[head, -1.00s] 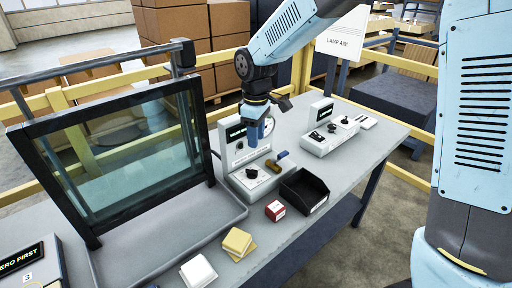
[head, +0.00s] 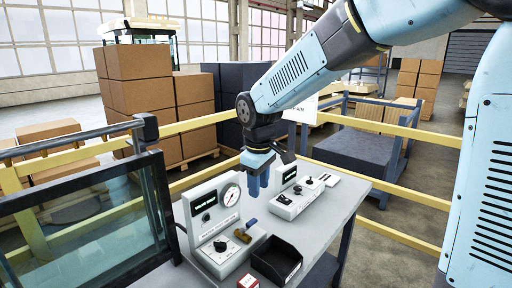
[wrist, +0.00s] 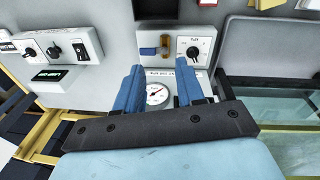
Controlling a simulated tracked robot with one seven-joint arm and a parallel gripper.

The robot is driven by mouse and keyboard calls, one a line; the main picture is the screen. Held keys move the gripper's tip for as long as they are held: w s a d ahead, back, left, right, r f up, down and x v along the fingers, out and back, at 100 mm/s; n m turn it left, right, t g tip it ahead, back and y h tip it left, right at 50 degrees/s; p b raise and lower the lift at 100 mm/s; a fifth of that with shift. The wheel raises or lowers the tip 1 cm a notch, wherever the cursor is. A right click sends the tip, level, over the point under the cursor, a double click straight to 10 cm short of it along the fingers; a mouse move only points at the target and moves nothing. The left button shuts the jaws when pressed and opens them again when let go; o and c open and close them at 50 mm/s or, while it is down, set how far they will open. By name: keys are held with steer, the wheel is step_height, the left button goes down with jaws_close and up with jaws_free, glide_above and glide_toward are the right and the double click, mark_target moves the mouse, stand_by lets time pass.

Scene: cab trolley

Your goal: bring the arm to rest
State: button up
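My arm reaches in from the right in the head view. My gripper (head: 257,185) points down over the bench, just right of the gauge panel (head: 207,208). In the wrist view my gripper (wrist: 160,84) shows two blue fingers spread apart, with nothing held between them. The panel's round gauge (wrist: 157,94) shows between the fingers. The brass valve with a blue handle (head: 244,232) stands on the panel's base, below my gripper in the head view and apart from it.
A black bin (head: 277,260) and a red box (head: 248,282) sit at the bench's front. A second control box (head: 297,200) stands behind to the right. A glass screen (head: 85,225) rises at left. Yellow rails (head: 385,232) run behind the bench.

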steer(key=s+d+r+m+t, duration=0.1)
steer(key=s+d+r+m, duration=0.1)
steer(key=s+d+m, duration=0.2)
steer(key=s+d+r+m+t, duration=0.1)
steer(key=s+d+r+m, duration=0.2)
steer(key=s+d, duration=0.5)
steer(key=s+d+r+m+t, duration=0.2)
steer(key=s+d+r+m, duration=0.1)
steer(key=d, duration=0.8)
steer(key=shift+s+d+m, duration=0.3)
steer(key=shift+s+m, duration=0.5)
steer(key=shift+s, duration=0.6)
steer(key=shift+c, duration=0.2)
